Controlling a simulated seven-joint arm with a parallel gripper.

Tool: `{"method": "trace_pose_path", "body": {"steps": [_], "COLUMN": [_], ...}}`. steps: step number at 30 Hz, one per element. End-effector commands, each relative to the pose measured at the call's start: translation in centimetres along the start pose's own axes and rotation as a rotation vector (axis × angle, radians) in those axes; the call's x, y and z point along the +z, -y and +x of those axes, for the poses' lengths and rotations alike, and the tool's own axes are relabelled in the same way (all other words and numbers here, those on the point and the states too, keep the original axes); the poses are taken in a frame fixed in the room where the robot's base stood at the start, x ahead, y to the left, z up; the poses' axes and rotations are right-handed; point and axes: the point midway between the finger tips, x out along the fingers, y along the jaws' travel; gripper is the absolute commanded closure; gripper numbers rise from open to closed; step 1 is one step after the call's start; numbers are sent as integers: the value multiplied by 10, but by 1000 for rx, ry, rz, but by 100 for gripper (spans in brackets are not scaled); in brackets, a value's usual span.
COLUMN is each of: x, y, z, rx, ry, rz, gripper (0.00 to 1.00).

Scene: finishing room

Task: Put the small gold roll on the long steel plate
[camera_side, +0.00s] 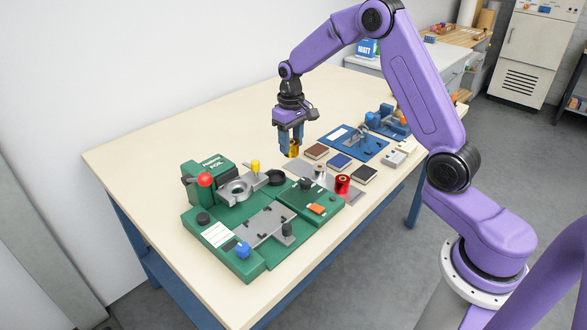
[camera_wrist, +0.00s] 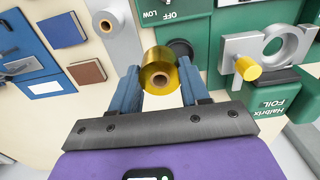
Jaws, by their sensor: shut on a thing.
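My gripper (camera_side: 291,143) is shut on the small gold roll (camera_side: 294,152), which sits between the fingertips. In the wrist view the gold roll (camera_wrist: 160,75) shows its hollow core end toward the camera, between the blue fingers of my gripper (camera_wrist: 158,86). The long steel plate (camera_side: 356,196) lies on the table beside the green machine, with a silver roll (camera_side: 319,171) and a red roll (camera_side: 342,185) standing on it. In the wrist view the plate (camera_wrist: 126,48) runs up and left of the gold roll. The roll's height above the table is hard to tell.
The green foil machine (camera_side: 268,262) with several knobs stands at the left. Brown (camera_side: 317,152), blue (camera_side: 340,161) and dark (camera_side: 364,175) blocks lie right of the plate. A blue board (camera_side: 343,131) lies beyond. The table's back left (camera_side: 200,140) is clear.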

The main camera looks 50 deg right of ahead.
Motion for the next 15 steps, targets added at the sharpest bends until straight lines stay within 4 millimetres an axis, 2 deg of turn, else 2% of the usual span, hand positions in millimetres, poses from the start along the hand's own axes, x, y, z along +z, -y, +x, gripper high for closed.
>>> {"method": "trace_pose_path", "body": {"steps": [3, 9, 15], "x": [30, 72, 92], "y": [-19, -38, -46], "z": [-13, -24, -28], "rx": [0, 0, 0], "ry": [-1, -2, -1], "rz": [5, 2, 0], "gripper": [81, 81, 81]}}
